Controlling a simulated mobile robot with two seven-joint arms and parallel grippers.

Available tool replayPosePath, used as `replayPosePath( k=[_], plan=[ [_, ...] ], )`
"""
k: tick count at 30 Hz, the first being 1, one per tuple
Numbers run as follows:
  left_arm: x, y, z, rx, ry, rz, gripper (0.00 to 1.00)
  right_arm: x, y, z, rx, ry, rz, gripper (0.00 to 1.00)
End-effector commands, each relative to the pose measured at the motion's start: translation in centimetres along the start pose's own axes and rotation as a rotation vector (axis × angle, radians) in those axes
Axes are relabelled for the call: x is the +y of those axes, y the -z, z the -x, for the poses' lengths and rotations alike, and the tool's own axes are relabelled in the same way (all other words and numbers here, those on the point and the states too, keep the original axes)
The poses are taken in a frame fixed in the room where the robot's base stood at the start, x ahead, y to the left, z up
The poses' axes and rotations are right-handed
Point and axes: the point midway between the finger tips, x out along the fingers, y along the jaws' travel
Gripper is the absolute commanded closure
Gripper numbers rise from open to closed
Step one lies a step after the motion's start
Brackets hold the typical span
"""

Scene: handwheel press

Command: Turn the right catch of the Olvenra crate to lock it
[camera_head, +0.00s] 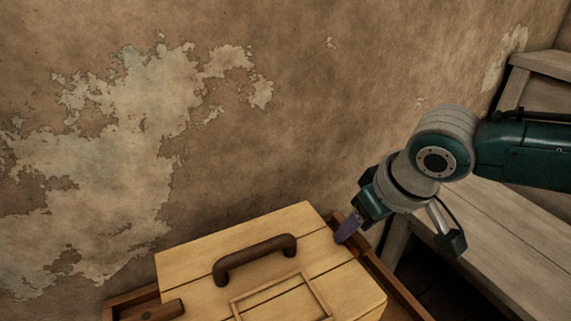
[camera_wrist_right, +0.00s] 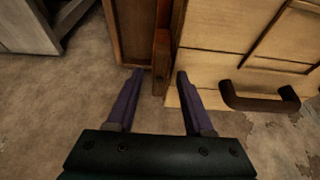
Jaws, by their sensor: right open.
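The crate has a pale wooden lid (camera_head: 190,262) with a dark brown handle (camera_head: 256,258), at the bottom of the head view. The lid and the handle (camera_wrist_right: 260,100) also show on the right of the wrist view. The right catch (camera_wrist_right: 161,50) is a narrow brown bar lying along the lid's edge. My right gripper (camera_wrist_right: 160,75) is open, with its purple fingers on either side of the catch; I cannot tell whether they touch it. In the head view my right gripper (camera_head: 347,228) is at the lid's right edge and hides most of the catch. My left gripper is not in view.
A left catch (camera_head: 153,311) sits at the lid's left edge, its end reaching over the lid. A stained plaster wall (camera_head: 280,120) stands close behind the crate. A grey wooden bench (camera_head: 490,230) with a higher step stands at the right.

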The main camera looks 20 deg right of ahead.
Motion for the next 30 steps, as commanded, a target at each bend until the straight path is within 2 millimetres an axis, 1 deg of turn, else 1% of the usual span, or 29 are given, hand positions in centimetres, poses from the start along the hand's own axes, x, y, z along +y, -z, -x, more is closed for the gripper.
replayPosePath(
  k=[8,22,30],
  plan=[
    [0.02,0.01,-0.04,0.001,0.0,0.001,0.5,-0.02,0.05,-0.14,0.001,0.0,0.001,0.47],
    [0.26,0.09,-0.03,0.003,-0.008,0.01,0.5,-0.01,0.03,-0.14,0.001,0.0,0.001,1.0],
    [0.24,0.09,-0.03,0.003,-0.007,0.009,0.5,-0.01,0.03,-0.13,0.001,0.0,0.001,1.0]
  ],
)
